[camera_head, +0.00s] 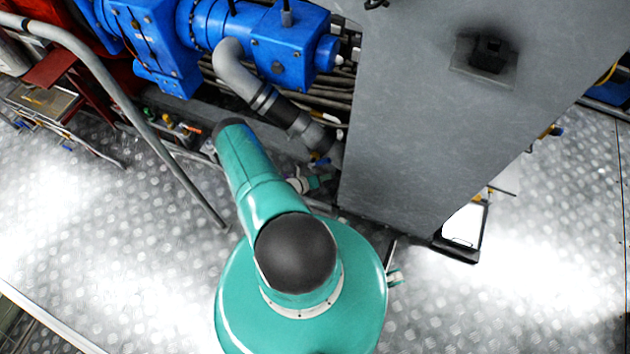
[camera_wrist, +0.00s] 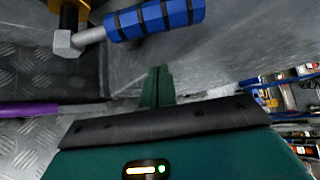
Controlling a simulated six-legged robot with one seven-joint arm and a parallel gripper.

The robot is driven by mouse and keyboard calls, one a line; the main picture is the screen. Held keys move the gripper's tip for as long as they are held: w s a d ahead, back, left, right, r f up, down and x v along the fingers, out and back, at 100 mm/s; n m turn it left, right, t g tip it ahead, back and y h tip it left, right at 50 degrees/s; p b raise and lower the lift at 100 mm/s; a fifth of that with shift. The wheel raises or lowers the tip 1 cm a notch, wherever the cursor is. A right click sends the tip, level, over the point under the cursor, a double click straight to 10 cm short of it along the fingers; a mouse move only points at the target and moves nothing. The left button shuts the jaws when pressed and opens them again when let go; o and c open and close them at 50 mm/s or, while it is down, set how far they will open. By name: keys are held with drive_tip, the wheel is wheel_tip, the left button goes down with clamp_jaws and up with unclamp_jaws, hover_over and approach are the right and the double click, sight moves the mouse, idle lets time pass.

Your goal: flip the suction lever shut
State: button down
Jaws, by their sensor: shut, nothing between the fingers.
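In the wrist view, a lever with a blue ribbed grip (camera_wrist: 155,18) crosses the top. Its pale metal end (camera_wrist: 68,43) joins a yellow and black fitting at the upper left. A purple bar (camera_wrist: 28,109) lies at the left edge. No label shows, so I cannot tell for certain which is the suction lever. My gripper (camera_wrist: 157,72) has its green fingers together and empty. In the picture they are below the blue grip, with a visible gap. In the head view my arm covers much of the middle, and I cannot make out the lever clearly there.
A large grey cabinet (camera_head: 430,110) stands right of my arm in the head view. Blue machinery (camera_head: 265,40) with a grey bent pipe (camera_head: 240,75) is behind. A grey handrail (camera_head: 110,90) slants down on the left. Tread-plate floor (camera_head: 110,240) is open at left and right.

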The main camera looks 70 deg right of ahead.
sight(321, 161)
drive_tip(key=shift+w+d+r, duration=0.95)
drive_tip(key=shift+w+r, duration=0.2)
drive_tip(key=shift+w, duration=0.05)
drive_tip(key=shift+w, duration=0.1)
